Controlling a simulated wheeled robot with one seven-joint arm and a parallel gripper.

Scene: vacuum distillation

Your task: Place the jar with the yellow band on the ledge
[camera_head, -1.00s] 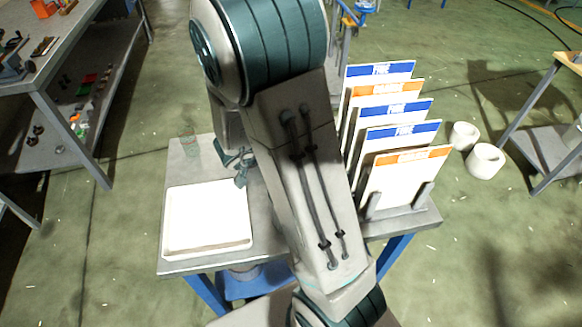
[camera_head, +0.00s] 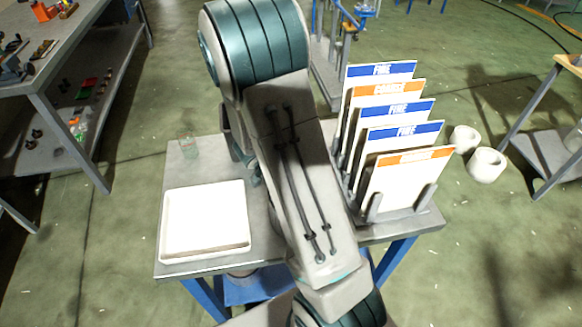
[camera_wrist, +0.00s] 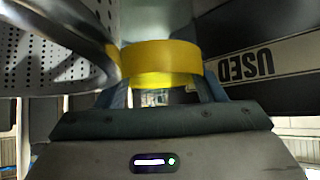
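The jar with the yellow band (camera_wrist: 160,62) is between my gripper's fingers (camera_wrist: 163,92) in the wrist view. The band fills the gap, and a finger meets it on each side. My gripper looks shut on it. The jar's pale body runs up out of the picture. In the head view my own arm covers most of my gripper (camera_head: 252,172), and the jar in it is hidden. I cannot make out for certain which surface is the ledge.
A shallow white tray (camera_head: 205,222) and a clear glass (camera_head: 189,147) are on the grey table (camera_head: 185,267). A rack of upright signs (camera_head: 405,185) stands right of my arm. In the wrist view a curved metal bar (camera_wrist: 75,35) and a "USED" label (camera_wrist: 245,66) are close by.

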